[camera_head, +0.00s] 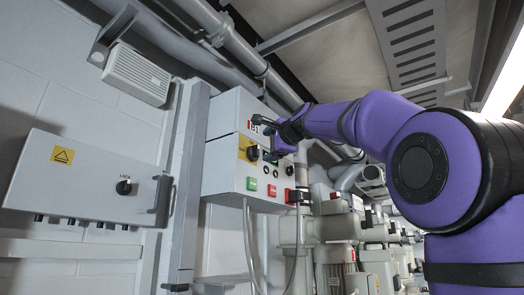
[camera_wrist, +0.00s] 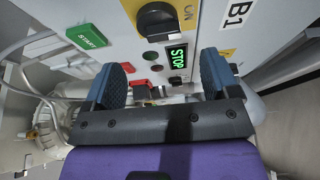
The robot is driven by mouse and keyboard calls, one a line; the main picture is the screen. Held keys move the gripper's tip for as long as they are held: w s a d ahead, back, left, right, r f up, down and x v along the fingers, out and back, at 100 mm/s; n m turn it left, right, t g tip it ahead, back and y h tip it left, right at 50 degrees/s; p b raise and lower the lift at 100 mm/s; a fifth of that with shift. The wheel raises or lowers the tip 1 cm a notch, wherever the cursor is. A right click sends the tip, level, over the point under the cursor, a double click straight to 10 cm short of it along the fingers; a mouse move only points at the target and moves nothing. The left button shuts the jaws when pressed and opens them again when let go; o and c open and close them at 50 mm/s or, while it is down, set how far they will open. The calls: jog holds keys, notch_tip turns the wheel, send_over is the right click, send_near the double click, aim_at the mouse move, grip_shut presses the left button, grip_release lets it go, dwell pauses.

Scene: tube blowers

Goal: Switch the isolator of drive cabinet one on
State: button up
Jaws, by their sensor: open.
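The cabinet (camera_head: 222,165) is a light grey box on the wall with a yellow plate (camera_head: 243,149) carrying a black rotary isolator knob (camera_head: 252,153). In the wrist view the knob (camera_wrist: 157,20) is at the top, with "ON" printed on the yellow plate beside it. Which position the knob points to, I cannot tell. My gripper (camera_head: 267,138) is in front of the cabinet face near the knob. In the wrist view my gripper (camera_wrist: 163,82) has its two blue fingers wide apart with nothing held, and the knob lies beyond the fingertips, apart from them.
A grey box with a LOCK knob (camera_head: 124,187) hangs left. Pipes and pumps (camera_head: 330,230) stand below right.

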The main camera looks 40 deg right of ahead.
jog(key=shift+s+a, duration=0.1)
jog(key=shift+s, duration=1.95)
jog(key=s+a+f+n+g+y, duration=0.1)
jog(key=s+a+f+n+g, duration=0.15)
jog(key=f, duration=0.65)
jog(key=s+a+f+n+g, duration=0.2)
jog(key=s+a+f+n, duration=0.15)
jog(key=f, duration=0.55)
jog(key=s+a+f+n+g+y, duration=0.15)
jog(key=a+f+n, duration=0.25)
jog(key=f, duration=0.6)
jog(key=s+a+f+n+g, duration=0.1)
jog(key=s+f+n+g, duration=0.1)
jog(key=s+f, duration=0.3)
jog(key=s+a+f+n+g+h, duration=0.1)
jog(key=s+f, duration=0.4)
jog(key=f, duration=0.7)
jog(key=s+a+f+n+g, duration=0.2)
jog(key=s+f+n, duration=0.3)
jog(key=f, duration=0.4)
jog(key=shift+s+a+n+g, duration=0.35)
jog(key=shift+s+g, duration=0.2)
jog(key=shift+g, duration=0.35)
